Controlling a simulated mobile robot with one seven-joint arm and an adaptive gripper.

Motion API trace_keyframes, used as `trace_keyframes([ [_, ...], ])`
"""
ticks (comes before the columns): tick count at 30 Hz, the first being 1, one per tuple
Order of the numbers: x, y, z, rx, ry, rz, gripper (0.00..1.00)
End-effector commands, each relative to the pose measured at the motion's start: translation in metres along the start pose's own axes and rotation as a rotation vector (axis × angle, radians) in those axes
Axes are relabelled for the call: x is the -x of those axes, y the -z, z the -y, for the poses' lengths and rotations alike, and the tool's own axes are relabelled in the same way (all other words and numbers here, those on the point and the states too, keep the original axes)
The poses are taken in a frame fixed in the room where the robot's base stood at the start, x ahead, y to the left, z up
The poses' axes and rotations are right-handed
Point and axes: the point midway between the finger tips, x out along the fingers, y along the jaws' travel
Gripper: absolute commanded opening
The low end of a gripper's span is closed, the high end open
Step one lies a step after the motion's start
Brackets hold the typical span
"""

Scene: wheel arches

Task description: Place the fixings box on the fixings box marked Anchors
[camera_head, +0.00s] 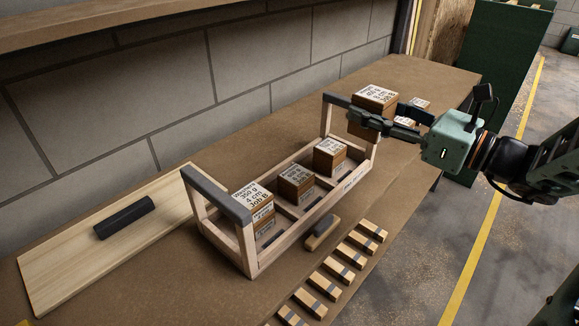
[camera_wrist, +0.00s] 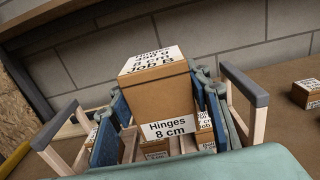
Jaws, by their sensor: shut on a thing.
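My gripper (camera_head: 376,113) is shut on a brown fixings box (camera_head: 374,96) with white labels, held above the right end of the wooden carrier. In the wrist view the held box (camera_wrist: 160,98) sits upright between the fingers, and its front label reads "Hinges 8 cm". Three places in the carrier show boxes: a left box (camera_head: 254,214), a middle box (camera_head: 296,186) and a right box (camera_head: 329,161). I cannot read "Anchors" on any label, so I cannot tell which box that is.
The open carrier (camera_head: 232,203) has raised ends with grey bars. More boxes (camera_head: 420,103) stand on the bench behind my gripper; one also shows in the wrist view (camera_wrist: 308,94). A board with a dark handle (camera_head: 124,218) lies left. Slatted wooden pieces (camera_head: 323,283) lie in front.

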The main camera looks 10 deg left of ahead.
Motion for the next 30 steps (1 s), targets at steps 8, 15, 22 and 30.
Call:
trace_keyframes([
  [8, -0.042, 0.022, -0.026, -0.001, -0.007, 0.002, 0.04],
  [15, -0.088, 0.054, -0.051, -0.003, -0.005, 0.001, 0.04],
  [22, -0.106, 0.076, -0.06, 0.0, -0.002, 0.002, 0.04],
  [30, -0.119, 0.096, -0.068, -0.001, -0.005, 0.002, 0.04],
])
